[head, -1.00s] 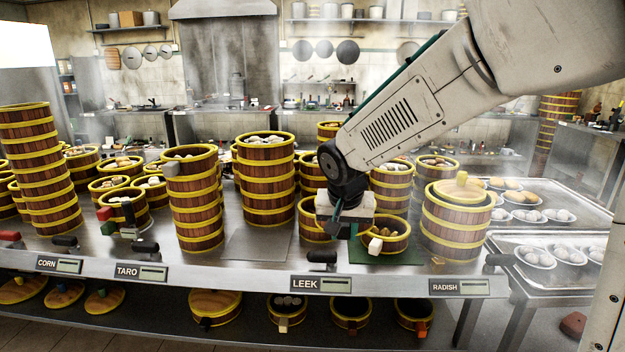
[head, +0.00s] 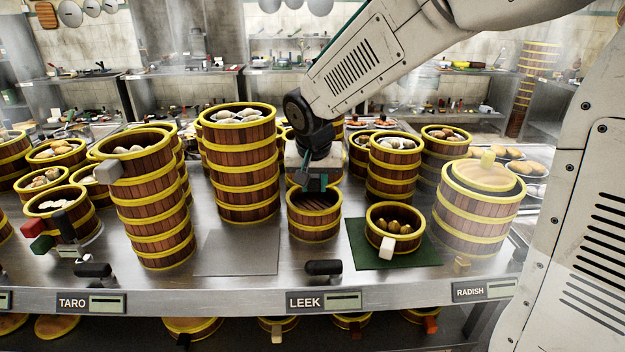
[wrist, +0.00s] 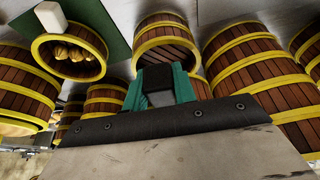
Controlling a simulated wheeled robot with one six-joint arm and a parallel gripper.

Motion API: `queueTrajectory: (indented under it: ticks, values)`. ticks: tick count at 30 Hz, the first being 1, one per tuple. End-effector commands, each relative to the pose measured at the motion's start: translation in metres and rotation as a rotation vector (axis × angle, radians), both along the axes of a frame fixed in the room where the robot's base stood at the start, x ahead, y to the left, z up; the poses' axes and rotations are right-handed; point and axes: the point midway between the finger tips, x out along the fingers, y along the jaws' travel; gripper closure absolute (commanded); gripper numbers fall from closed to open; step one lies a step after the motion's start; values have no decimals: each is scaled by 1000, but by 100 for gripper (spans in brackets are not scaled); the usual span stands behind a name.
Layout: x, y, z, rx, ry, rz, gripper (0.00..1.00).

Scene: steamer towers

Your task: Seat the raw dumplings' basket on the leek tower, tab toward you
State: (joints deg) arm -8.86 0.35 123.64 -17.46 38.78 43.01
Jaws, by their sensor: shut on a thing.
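An empty slatted wooden basket (head: 314,217) with yellow rims stands on the counter behind the LEEK label (head: 305,301). It also shows at the top middle of the wrist view (wrist: 166,44). My gripper (head: 316,183) is at its far rim. In the wrist view my teal fingers (wrist: 161,88) are shut on a dark grey block (wrist: 157,75), which looks like this basket's tab; the head view hides the join. A basket of yellowish-brown dumplings (head: 394,228) sits on the green mat (head: 360,257), its white tab (head: 387,248) toward me. It also shows in the wrist view (wrist: 68,68).
A lidded tower (head: 475,213) stands right, behind the RADISH label (head: 469,292). A tall tower of pale dumplings (head: 240,165) stands back left; a tower with a grey tab (head: 150,215) is farther left.

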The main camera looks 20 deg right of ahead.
Motion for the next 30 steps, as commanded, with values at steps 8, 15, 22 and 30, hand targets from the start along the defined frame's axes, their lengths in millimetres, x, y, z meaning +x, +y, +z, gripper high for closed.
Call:
queueTrajectory:
  ticks: [8,15,22,30]
  values:
    - [-1,3,-8,-2,-2,3,100]
    - [-2,2,-29,-2,-1,3,100]
    - [-2,2,-40,-1,-3,1,100]
    - [-2,2,-42,-1,-3,1,100]
